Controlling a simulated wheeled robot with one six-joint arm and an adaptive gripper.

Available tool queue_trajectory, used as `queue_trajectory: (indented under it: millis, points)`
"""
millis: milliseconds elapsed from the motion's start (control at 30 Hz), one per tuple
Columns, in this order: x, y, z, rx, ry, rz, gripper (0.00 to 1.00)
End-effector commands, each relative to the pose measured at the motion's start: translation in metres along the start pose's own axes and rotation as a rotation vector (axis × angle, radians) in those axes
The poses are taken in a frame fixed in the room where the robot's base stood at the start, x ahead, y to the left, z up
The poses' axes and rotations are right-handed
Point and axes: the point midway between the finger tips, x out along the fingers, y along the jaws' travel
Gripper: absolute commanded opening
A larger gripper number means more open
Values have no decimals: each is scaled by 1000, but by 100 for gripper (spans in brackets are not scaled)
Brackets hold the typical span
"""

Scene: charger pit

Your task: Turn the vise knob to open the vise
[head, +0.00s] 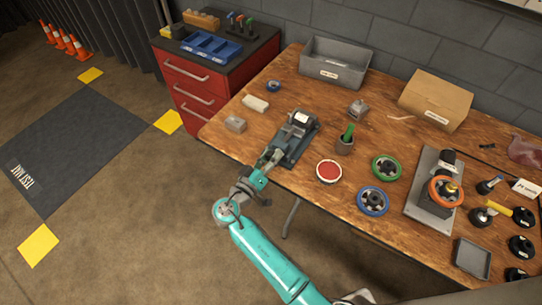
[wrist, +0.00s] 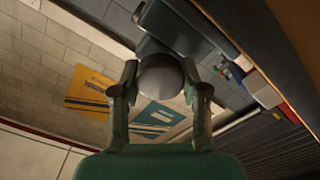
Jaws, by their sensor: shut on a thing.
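The grey vise (head: 296,137) stands near the front edge of the wooden table, with a light block at its top. My gripper (head: 269,158) reaches to the vise's near end from in front of the table. In the wrist view the round grey vise knob (wrist: 161,78) sits between the two fingers of my gripper (wrist: 160,72), which is shut on it. The dark vise body (wrist: 185,28) shows behind the knob. In the head view my gripper hides most of the knob.
A green-handled tool in a cup (head: 345,142), a red-topped round tin (head: 329,172) and a blue handwheel (head: 373,200) stand right of the vise. A grey bin (head: 334,66) stands behind.

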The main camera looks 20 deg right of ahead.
Motion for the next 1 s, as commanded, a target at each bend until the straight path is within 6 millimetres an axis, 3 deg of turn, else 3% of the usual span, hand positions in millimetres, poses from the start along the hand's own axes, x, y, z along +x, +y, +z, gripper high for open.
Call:
queue_trajectory:
  millis: [200, 233, 333, 733, 1000]
  points:
    - [0, 0, 0, 1, 1, -1, 10]
    - [0, 0, 0, 1, 1, -1, 47]
    - [0, 0, 0, 1, 1, -1, 69]
    - [-6, 0, 0, 1, 1, -1, 69]
    - [-51, -1, -1, 1, 4, -5, 69]
